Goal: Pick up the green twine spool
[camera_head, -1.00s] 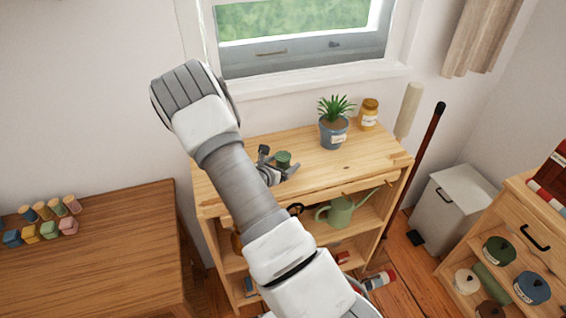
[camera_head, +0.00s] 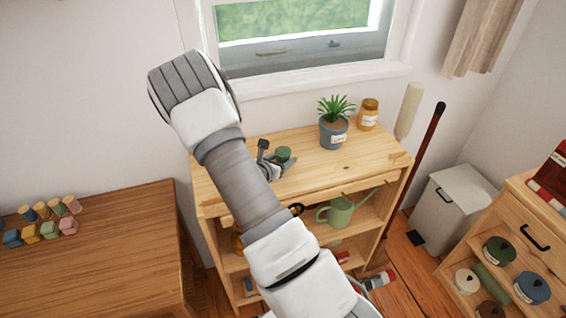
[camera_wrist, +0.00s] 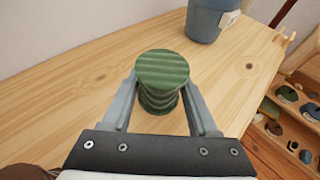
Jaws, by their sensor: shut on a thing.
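The green twine spool (camera_wrist: 162,70) stands upright on the pale wooden shelf top in the wrist view, between my two gripper fingers. It also shows as a small green cylinder in the head view (camera_head: 283,153). My gripper (camera_wrist: 160,95) is shut on the spool, one finger on each side. In the head view my gripper (camera_head: 274,162) is partly hidden behind my arm. I cannot tell whether the spool's base is touching the wood.
A potted plant (camera_head: 334,128) and a yellow jar (camera_head: 368,114) stand to the right on the shelf top (camera_head: 362,158). A watering can (camera_head: 340,212) sits on the shelf below. The window (camera_head: 303,72) is behind. A brown table (camera_head: 110,255) stands at left.

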